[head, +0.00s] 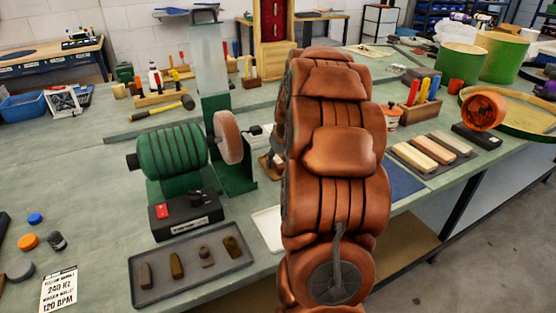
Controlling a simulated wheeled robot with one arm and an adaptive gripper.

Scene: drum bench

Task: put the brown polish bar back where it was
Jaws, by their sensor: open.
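A dark grey tray (194,283) lies at the bench's front edge, in front of the green buffing machine (172,152). It holds several small brownish pieces in a row. One is an olive-brown bar (177,266) and another is a greyish brown bar (145,275) at the left end. I cannot tell for sure which piece, if any, is the brown polish bar. My orange-brown arm rises through the middle of the view and covers part of the bench. My gripper does not show; it seems to be hidden behind the arm.
The machine's pale wheel (228,137) stands close left of my arm. A yellow-handled hammer (162,107) lies behind the machine. The bench's left part is mostly clear.

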